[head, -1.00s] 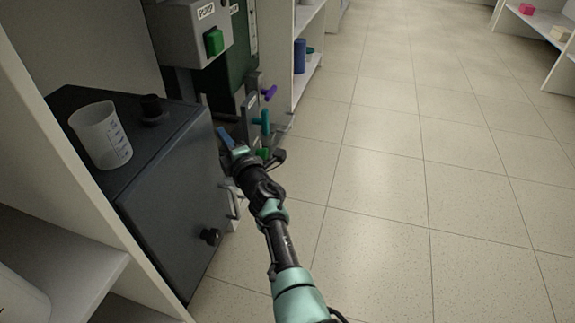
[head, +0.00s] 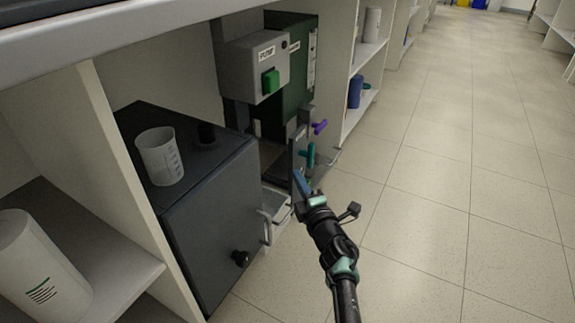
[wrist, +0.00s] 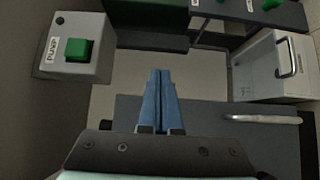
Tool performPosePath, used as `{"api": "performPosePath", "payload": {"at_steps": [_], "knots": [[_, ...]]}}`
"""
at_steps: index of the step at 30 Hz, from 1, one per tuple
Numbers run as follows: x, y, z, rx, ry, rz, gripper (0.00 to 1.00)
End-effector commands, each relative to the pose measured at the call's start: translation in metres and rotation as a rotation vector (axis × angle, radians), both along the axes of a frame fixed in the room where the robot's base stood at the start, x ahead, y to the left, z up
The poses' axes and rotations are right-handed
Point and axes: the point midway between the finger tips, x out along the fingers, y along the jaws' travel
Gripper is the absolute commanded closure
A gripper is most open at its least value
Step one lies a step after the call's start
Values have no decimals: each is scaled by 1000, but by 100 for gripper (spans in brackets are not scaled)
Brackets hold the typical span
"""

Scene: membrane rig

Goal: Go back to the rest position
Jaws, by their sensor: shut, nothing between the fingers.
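My gripper (head: 301,186) is in front of the rig, off the right side of the dark cabinet, with its blue fingers pointing up and toward the rig. In the wrist view the two blue fingers (wrist: 158,100) lie together, shut with nothing between them. The rig has a grey pump box (head: 254,65) with a green switch (head: 270,82); the box also shows at the upper left of the wrist view (wrist: 98,62). A purple handle (head: 320,127) and a teal handle (head: 310,154) stick out of the rig just beyond my gripper.
A white bottle (head: 38,270) stands on the left shelf. A blue bottle (head: 355,91) stands on a shelf behind. The tiled floor (head: 440,200) on the right is clear.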

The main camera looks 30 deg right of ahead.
Motion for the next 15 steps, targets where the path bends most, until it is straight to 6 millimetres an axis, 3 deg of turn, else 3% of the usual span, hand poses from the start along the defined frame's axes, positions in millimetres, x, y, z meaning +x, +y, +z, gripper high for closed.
{"api": "performPosePath", "payload": {"at_steps": [6,15], "knots": [[-31,-21,2,-1,1,-2,100],[-41,-27,0,-2,0,1,100]]}}
